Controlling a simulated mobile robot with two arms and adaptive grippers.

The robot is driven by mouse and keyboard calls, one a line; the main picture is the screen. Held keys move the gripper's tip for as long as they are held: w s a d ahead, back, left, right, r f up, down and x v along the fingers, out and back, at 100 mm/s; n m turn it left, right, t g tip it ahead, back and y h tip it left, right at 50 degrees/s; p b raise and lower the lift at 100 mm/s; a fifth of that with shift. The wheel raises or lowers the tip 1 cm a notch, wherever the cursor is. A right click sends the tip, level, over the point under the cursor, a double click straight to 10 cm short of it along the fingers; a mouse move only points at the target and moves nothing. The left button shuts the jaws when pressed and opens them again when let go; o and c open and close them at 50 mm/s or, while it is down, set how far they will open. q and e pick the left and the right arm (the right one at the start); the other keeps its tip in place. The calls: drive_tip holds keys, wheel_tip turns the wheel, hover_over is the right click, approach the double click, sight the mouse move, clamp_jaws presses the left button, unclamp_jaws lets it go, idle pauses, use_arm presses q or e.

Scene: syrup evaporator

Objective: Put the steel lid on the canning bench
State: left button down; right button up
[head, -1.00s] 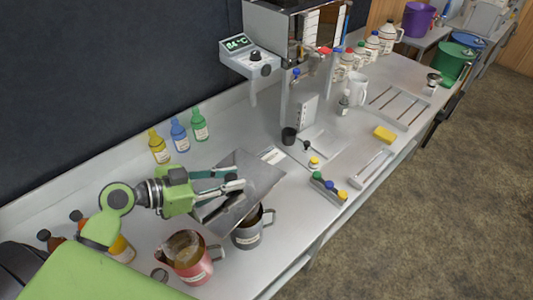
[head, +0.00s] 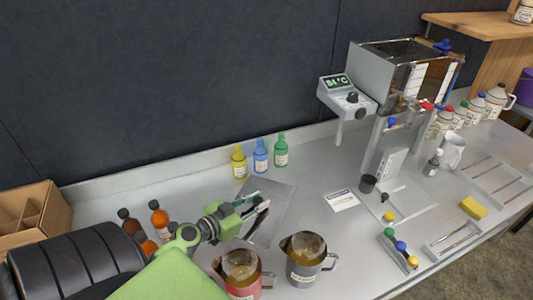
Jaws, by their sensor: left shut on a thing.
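The steel lid (head: 279,204) is a flat grey metal sheet in the head view, behind the two pitchers and in front of the small bottles. My left gripper (head: 257,208) is shut on its left side, with dark fingertips reaching over it. The lid is close above the canning bench (head: 323,242) surface or touching it; I cannot tell which. Part of the lid is hidden by the fingers. My right gripper is not in view.
A red pitcher (head: 243,271) and a grey pitcher (head: 305,257) stand in front of the lid. Yellow, blue and green bottles (head: 260,157) stand behind it. The evaporator (head: 398,75) is to the right. A cardboard box (head: 35,217) sits at far left.

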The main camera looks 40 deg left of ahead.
use_arm(q)
drive_tip(key=shift+w+f+b, duration=0.1)
drive_tip(key=shift+f+b, duration=0.5)
drive_tip(key=shift+f, duration=2.6)
